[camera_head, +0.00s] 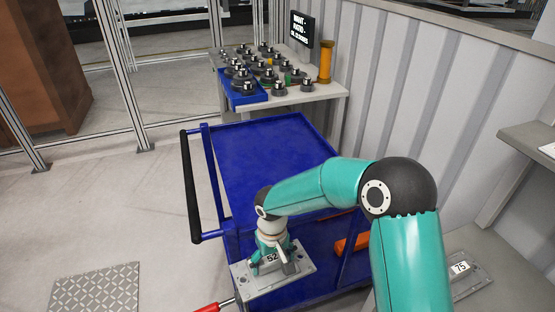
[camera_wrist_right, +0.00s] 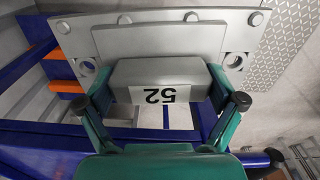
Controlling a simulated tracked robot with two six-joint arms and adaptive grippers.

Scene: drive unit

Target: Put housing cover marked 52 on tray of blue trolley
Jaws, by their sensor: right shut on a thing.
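The grey housing cover marked 52 (camera_head: 295,284) is in my right gripper (camera_head: 271,262) in the head view. It hangs in front of the near edge of the blue trolley. The fingers are shut on its raised block, and the label 52 faces up. In the right wrist view the cover (camera_wrist_right: 157,38) shows its flat plate with bolts, with the right gripper's fingers (camera_wrist_right: 165,105) on both sides of the block. The blue trolley's top tray (camera_head: 265,145) is empty where I see it; my right arm hides part of it. My left gripper is not in view.
Another grey cover marked 75 (camera_head: 460,268) lies at the lower right. Behind the trolley, a table (camera_head: 310,95) bears several dark round parts, a blue tray and a yellow cylinder. The trolley's black handle (camera_head: 190,185) is on its left. An orange item (camera_head: 350,244) lies on the lower shelf.

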